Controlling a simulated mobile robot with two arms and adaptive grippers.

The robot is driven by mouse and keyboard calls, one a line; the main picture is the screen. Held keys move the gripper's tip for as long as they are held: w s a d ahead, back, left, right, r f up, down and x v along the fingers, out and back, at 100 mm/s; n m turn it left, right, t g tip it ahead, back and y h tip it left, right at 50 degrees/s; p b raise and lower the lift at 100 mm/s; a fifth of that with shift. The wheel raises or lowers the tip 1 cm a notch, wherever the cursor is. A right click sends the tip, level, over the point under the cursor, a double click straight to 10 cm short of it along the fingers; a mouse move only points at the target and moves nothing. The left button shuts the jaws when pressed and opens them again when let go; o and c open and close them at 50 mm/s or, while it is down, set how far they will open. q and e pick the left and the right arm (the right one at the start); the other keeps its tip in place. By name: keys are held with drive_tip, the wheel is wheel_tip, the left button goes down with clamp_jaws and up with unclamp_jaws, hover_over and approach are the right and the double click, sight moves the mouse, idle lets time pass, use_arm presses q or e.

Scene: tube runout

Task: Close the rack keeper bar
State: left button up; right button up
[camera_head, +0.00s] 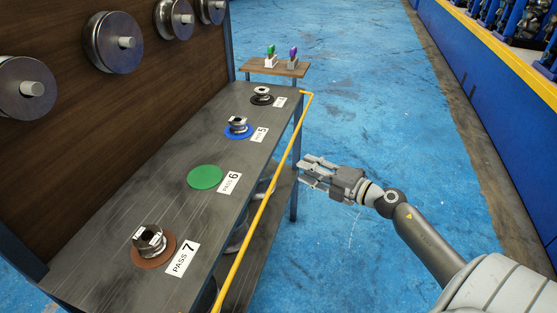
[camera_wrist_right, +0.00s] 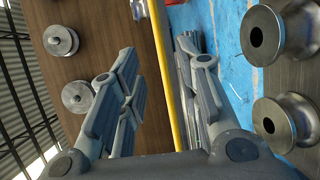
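The yellow keeper bar (camera_head: 262,204) runs along the front edge of the rack shelf (camera_head: 110,232), with a short bent end at the far corner. My right gripper (camera_head: 304,171) is open and empty, just right of the bar's middle, with its fingertips pointing toward it. In the right wrist view the bar (camera_wrist_right: 164,75) shows as a yellow strip in the gap between the two spread fingers (camera_wrist_right: 160,85). I cannot tell whether any finger touches the bar. My left gripper is not in view.
On the shelf are metal rollers on coloured discs, such as the brown disc (camera_head: 140,252), and a bare green disc (camera_head: 205,177). Large rollers (camera_head: 112,42) hang on the wooden back panel. A small side table (camera_head: 273,68) stands beyond. Blue floor (camera_head: 370,100) to the right is clear.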

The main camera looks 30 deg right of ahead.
sight(283, 158)
drive_tip(key=x, duration=0.9)
drive_tip(key=shift+w, duration=0.2)
clamp_jaws()
